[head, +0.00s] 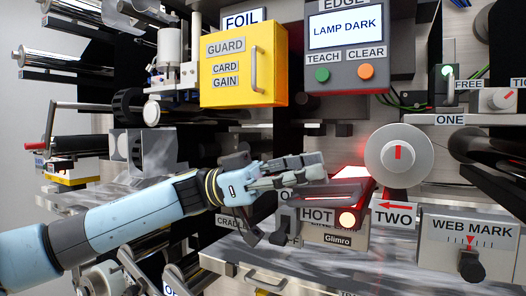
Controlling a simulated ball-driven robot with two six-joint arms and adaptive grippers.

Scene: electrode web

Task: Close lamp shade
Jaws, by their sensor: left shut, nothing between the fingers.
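The lamp (333,238), with a HOT label and a Glimro label, sits right of centre on the machine. A dark, tilted shade-like plate (335,196) shows on top of it, with red light glowing at its edges. Whether the shade is fully open or partly lowered is hard to tell. My left gripper (318,166) reaches in from the left, its fingers together and empty, pointing right just above the plate. I cannot tell whether the fingertips touch it. My right gripper is not in view.
A yellow guard box (236,82) and a grey control box (346,76) reading LAMP DARK hang above my left gripper. A WEB MARK gauge (466,243) stands at lower right.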

